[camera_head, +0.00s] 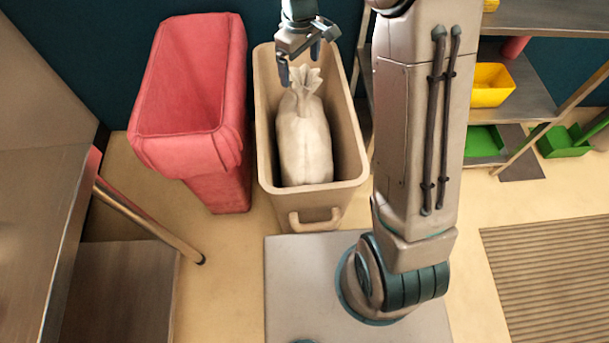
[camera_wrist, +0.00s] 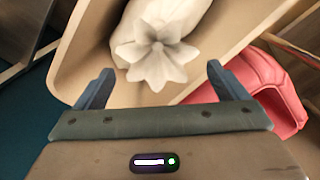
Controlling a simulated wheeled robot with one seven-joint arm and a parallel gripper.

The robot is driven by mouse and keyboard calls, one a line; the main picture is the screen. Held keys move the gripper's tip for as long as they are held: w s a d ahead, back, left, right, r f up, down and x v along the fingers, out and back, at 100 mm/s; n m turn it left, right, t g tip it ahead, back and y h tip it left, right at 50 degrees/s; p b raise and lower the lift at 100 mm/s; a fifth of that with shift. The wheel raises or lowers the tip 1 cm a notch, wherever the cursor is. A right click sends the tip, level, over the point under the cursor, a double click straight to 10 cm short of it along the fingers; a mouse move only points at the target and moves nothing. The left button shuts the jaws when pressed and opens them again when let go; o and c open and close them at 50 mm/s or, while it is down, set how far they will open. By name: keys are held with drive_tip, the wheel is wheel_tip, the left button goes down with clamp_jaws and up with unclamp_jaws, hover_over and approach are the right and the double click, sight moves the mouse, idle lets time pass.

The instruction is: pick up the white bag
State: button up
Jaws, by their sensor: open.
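The white bag (camera_head: 303,140) stands upright inside the beige bin (camera_head: 264,150), its gathered top pointing up. In the wrist view the bag's star-shaped top (camera_wrist: 157,54) lies just ahead of and between my fingers. My gripper (camera_head: 299,66) is open, above the far part of the bin and over the bag's top. In the wrist view my gripper (camera_wrist: 155,85) shows both fingers apart with nothing between them. Whether a finger touches the bag's top I cannot tell.
A red bin (camera_head: 222,145) stands close to the left of the beige bin. Shelves with a yellow bin (camera_head: 491,86) and a green bin (camera_head: 484,141) are at the right. A metal counter (camera_head: 40,220) is at the left. Floor between counter and bins is clear.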

drive_tip(key=f, duration=0.2)
drive_tip(key=f+b, duration=0.1)
drive_tip(key=f, duration=0.2)
drive_tip(key=f+b, duration=0.1)
drive_tip(key=f, duration=0.1)
drive_tip(key=shift+s+d+f, duration=0.15)
drive_tip(key=shift+d+f, duration=0.15)
drive_tip(key=shift+d, duration=0.05)
drive_tip(key=shift+r, duration=0.1)
drive_tip(key=shift+c, duration=0.3)
drive_tip(key=c, duration=1.5)
drive_tip(key=shift+r, duration=0.1)
clamp_jaws()
